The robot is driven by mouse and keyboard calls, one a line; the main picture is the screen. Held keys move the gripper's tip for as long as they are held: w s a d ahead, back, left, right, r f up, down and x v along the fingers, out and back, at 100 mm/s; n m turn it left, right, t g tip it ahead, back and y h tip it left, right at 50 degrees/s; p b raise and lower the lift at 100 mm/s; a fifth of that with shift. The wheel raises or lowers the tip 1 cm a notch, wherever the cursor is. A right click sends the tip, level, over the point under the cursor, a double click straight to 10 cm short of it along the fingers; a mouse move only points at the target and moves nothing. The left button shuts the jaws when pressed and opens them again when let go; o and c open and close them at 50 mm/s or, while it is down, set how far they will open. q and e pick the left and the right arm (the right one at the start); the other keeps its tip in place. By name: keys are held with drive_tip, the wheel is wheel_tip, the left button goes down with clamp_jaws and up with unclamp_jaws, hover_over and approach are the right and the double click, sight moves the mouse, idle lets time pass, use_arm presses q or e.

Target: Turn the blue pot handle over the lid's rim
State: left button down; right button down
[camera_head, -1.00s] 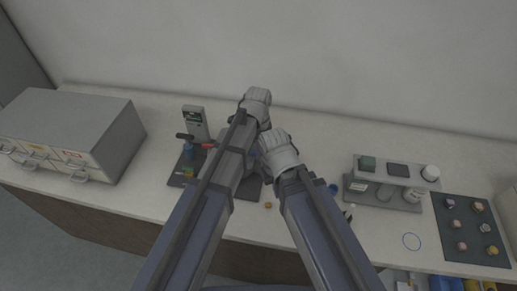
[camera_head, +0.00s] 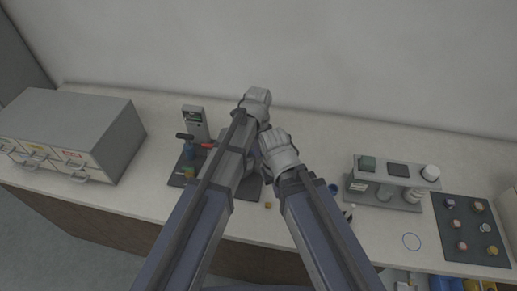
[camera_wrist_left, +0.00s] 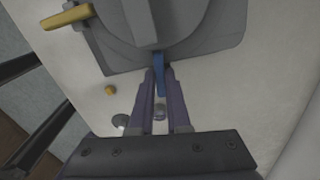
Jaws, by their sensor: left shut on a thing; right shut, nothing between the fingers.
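The press (camera_wrist_left: 207,25) is grey and round, on a dark base plate; my arms cover most of it in the head view. The blue handle (camera_wrist_left: 159,72) sticks out from its rim in the left wrist view. My left gripper (camera_wrist_left: 160,77) is shut on the blue handle, one dark finger on each side. In the head view the left gripper's fingers are hidden behind the arm. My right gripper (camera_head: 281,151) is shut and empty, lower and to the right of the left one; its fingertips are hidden. A yellow handle (camera_wrist_left: 68,17) juts from the press's other side.
A small amber piece (camera_head: 268,205) lies on the bench in front of the press. A drawer cabinet (camera_head: 80,120) stands at the left. A grey rack (camera_head: 385,187) and a dark mat (camera_head: 470,245) with several small pieces are at the right. The bench behind is clear.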

use_arm(q)
drive_tip(key=c, duration=0.9)
unclamp_jaws()
drive_tip(key=shift+r, duration=0.1)
wheel_tip(320, 180, up, 8)
drive_tip(key=p, duration=0.8)
drive_tip(key=shift+f, duration=0.2)
